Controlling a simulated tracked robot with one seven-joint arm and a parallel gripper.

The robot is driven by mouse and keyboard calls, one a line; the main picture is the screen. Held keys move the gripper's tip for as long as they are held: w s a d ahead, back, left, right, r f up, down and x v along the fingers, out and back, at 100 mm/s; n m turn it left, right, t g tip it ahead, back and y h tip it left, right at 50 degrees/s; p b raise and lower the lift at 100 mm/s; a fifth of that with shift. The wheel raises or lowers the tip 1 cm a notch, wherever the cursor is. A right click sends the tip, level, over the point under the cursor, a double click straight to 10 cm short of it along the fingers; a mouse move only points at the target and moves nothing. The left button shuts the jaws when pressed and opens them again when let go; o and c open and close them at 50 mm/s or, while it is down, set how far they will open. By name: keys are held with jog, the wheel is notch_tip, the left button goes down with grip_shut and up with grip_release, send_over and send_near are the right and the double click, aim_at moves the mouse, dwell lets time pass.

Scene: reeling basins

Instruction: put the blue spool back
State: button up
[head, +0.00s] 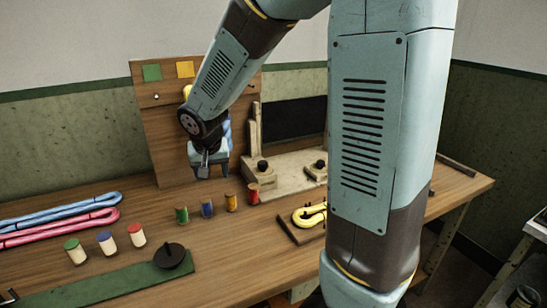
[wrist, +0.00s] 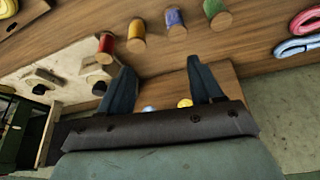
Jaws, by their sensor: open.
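The blue spool (head: 207,208) stands upright on the wooden table, between a green spool (head: 182,215) and an orange-yellow spool (head: 231,202); a red spool (head: 253,193) ends the row. In the wrist view the blue spool (wrist: 175,25) looks bluish purple and lies beyond the fingertips. My gripper (head: 203,174) is open and empty above the table, behind the row and in front of an upright wooden board (head: 144,100). My arm hides much of the board.
Three pale spools with green, blue and red tops stand front left, near a green strip (head: 110,288) with a dark knob. Blue and pink skeins (head: 60,215) lie at the left. A pale fixture with black knobs (head: 285,175) stands right of the board. A yellow skein (head: 310,214) lies front right.

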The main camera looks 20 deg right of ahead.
jog(key=s+d+r, duration=0.3)
jog(key=s+r, duration=0.1)
jog(key=s, duration=0.3)
jog(key=s+d+r+n, duration=0.1)
jog(key=s+d+r, duration=0.3)
jog(key=s, duration=0.4)
jog(key=s+d+r+t, duration=0.1)
jog(key=s+d+r, duration=0.2)
jog(key=s+r, duration=0.2)
jog(key=s, duration=0.2)
jog(key=shift+s+d+r+n+y, duration=0.3)
jog(key=shift+d+r+n+y, duration=0.05)
jog(key=shift+n+y, duration=0.05)
